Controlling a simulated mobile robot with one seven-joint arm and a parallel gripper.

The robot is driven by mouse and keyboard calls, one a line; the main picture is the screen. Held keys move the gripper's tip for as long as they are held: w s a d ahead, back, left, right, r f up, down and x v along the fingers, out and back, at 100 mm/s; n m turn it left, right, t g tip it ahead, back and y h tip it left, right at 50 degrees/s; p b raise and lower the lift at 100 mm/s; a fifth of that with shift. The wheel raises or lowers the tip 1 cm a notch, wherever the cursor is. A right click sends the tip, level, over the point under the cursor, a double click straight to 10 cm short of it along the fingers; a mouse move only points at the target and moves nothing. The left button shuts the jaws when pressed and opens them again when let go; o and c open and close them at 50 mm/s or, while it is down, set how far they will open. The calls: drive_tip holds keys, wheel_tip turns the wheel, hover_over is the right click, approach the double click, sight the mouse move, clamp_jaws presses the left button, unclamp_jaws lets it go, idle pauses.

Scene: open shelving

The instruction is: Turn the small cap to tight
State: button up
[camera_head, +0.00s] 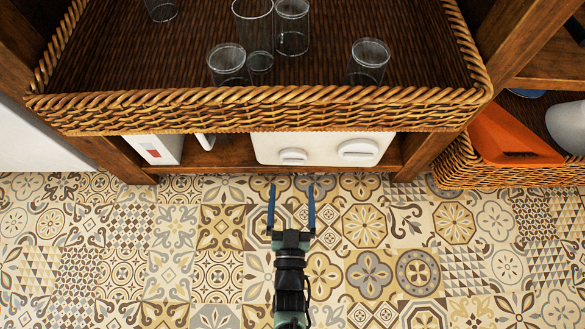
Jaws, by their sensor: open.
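A white panel (324,139) stands on the low shelf under the wicker basket. It carries two round white caps with raised grips. The small cap (293,156) is on the left and the larger cap (358,150) is on the right. Both grips look roughly level. My gripper (291,188) is in front of the panel, just below the small cap in the picture. Its two blue fingers are apart with nothing between them, and they do not appear to touch the cap. The top of the panel is hidden by the basket.
A wicker basket (262,112) with several clear glasses overhangs the panel. A white box with a red mark (157,149) stands left on the same shelf. Wooden posts flank the bay. An orange object (510,135) lies in another basket at right. The tiled floor is clear.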

drive_tip(key=shift+s+a+p, duration=0.1)
drive_tip(key=shift+s+p, duration=0.55)
drive_tip(key=shift+s, duration=2.1)
